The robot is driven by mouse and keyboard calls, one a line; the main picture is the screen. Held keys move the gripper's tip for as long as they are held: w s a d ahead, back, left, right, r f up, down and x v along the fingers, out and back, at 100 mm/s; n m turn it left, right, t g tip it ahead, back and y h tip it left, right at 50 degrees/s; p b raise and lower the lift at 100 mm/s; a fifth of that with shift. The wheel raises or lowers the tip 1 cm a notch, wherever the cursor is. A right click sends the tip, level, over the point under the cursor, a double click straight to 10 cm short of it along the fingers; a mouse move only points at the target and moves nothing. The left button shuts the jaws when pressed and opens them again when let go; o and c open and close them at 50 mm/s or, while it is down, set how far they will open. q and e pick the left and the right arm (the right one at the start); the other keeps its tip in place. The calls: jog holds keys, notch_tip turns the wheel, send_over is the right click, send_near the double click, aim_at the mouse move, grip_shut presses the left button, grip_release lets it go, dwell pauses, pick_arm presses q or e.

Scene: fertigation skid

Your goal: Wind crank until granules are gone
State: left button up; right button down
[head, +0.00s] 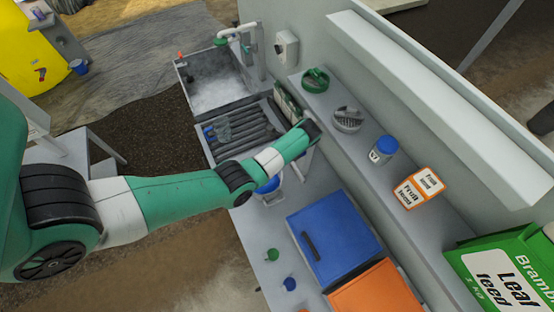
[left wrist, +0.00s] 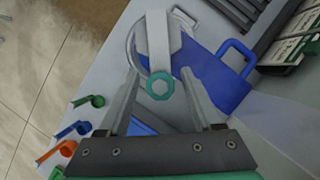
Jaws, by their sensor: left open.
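My left gripper (left wrist: 160,76) is open in the left wrist view, with one finger on each side of a pale grey crank-like arm (left wrist: 158,42). A green hex-shaped end (left wrist: 160,86) on this arm faces the camera between the fingers; I cannot tell whether they touch it. Behind it are a round, clear-looking rim (left wrist: 132,45) and a blue jug (left wrist: 212,80) with a loop handle. In the head view my left arm reaches over the bench and its wrist hides the gripper and crank. No granules can be made out at the crank. My right gripper is not in view.
The shelf (head: 335,110) on the right carries a blue-lidded jar (head: 384,149) and an orange-and-white box (head: 419,188). Blue (head: 335,235) and orange (head: 378,290) bins stand nearer. Small coloured clips (left wrist: 72,130) lie on the bench.

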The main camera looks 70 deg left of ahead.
pick_arm(q)
grip_shut()
dwell(0.3)
dwell(1.1)
